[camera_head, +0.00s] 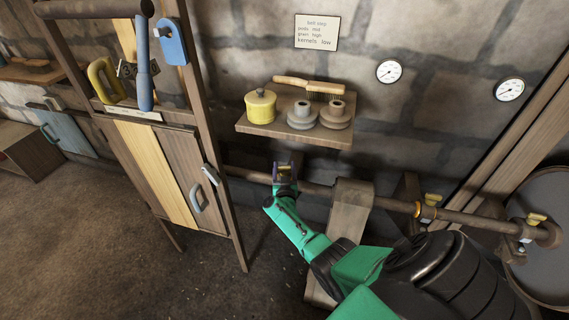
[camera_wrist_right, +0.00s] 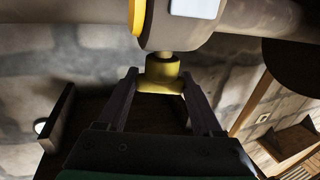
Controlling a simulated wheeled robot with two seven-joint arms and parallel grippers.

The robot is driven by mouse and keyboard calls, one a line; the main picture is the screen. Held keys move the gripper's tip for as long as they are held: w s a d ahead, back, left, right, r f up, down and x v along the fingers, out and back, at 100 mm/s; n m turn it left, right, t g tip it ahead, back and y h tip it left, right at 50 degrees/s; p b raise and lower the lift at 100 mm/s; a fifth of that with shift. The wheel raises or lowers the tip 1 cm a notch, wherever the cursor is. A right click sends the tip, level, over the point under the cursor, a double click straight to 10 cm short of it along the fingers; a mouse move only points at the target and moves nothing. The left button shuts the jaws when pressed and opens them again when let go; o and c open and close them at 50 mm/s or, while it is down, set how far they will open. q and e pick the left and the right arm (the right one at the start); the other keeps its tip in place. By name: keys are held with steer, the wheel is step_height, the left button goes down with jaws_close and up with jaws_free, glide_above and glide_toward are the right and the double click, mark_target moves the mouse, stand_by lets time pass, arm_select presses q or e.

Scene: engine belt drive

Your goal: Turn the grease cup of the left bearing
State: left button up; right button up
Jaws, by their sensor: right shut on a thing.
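My right gripper (camera_head: 286,172), on a green arm, is at the left bearing, toward the left end of the long horizontal shaft (camera_head: 330,190). In the right wrist view the yellow grease cup (camera_wrist_right: 162,72) hangs from a short stem on the grey bearing (camera_wrist_right: 180,32), which has a yellow band and a pale plate. The dark fingers of the right gripper (camera_wrist_right: 160,84) are shut on the cup, one on each side. In the head view the fingers mostly hide this cup. My left gripper is not in view.
A wooden cabinet (camera_head: 165,175) stands close left. The floor at lower left is clear.

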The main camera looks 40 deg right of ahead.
steer(key=m+g+h, duration=0.1)
steer(key=m+g+h+b, duration=0.1)
steer(key=shift+a+f+h, duration=0.15)
steer(key=shift+h, duration=0.15)
steer(key=shift+m+g+h+b, duration=0.6)
steer(key=shift+m+g, duration=0.1)
steer(key=shift+g, duration=0.2)
steer(key=shift+r, duration=0.2)
steer(key=o, duration=1.4)
steer(key=shift+c, duration=0.2)
